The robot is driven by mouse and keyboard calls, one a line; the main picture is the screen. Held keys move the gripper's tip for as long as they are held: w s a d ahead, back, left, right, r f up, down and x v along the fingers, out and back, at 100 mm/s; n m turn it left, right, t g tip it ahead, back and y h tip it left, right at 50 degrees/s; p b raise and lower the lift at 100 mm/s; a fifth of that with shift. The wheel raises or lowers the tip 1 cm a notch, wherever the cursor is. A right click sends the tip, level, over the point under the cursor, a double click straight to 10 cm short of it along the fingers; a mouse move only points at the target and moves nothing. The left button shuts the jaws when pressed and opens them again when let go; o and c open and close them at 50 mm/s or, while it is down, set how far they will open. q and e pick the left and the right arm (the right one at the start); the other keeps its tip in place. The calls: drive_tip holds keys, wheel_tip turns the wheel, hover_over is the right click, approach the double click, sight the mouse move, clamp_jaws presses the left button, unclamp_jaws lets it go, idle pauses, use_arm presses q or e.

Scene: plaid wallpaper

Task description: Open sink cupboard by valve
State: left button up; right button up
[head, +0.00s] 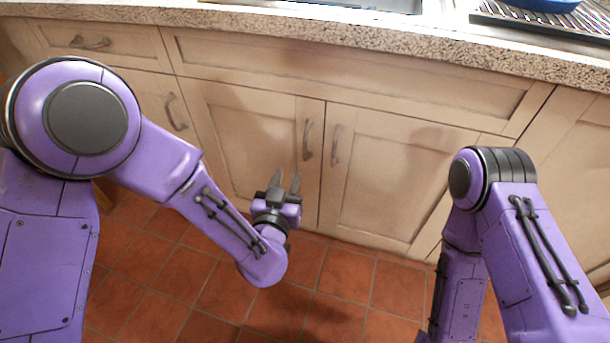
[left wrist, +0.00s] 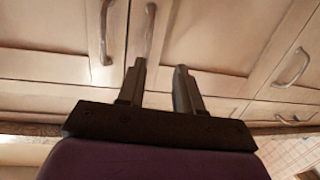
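The sink cupboard has two light wooden doors under the counter, a left door (head: 245,135) and a right door (head: 385,180). Both look closed. The left door's curved metal handle (head: 307,140) and the right door's handle (head: 336,145) stand side by side near the middle seam. My left gripper (head: 284,182) is open and empty, in front of the left door and lower than its handle, apart from it. In the left wrist view the two fingers (left wrist: 158,78) are spread, with a handle (left wrist: 150,20) beyond them. My right gripper is not visible; only my right arm shows. No valve is visible.
A speckled counter edge (head: 330,32) runs above the doors, with a sink edge (head: 400,5) and a dish rack (head: 540,22) on top. Further left are a drawer handle (head: 90,43) and another door handle (head: 175,112). The tiled floor (head: 330,285) is clear.

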sight(305, 146)
use_arm(q)
drive_tip(key=shift+m+t+h, duration=0.3)
drive_tip(key=shift+m+t, duration=0.1)
drive_tip(key=shift+t, duration=0.1)
drive_tip(key=x, duration=0.3)
drive_tip(key=d+r+b+x, duration=0.1)
drive_tip(key=x, duration=0.3)
drive_tip(key=b+x, duration=0.1)
drive_tip(key=x, duration=0.3)
drive_tip(key=shift+d+r, duration=0.25)
drive_tip(key=shift+d, duration=0.15)
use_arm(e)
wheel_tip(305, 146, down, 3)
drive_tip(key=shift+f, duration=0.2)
use_arm(q)
drive_tip(key=shift+s, duration=0.1)
clamp_jaws()
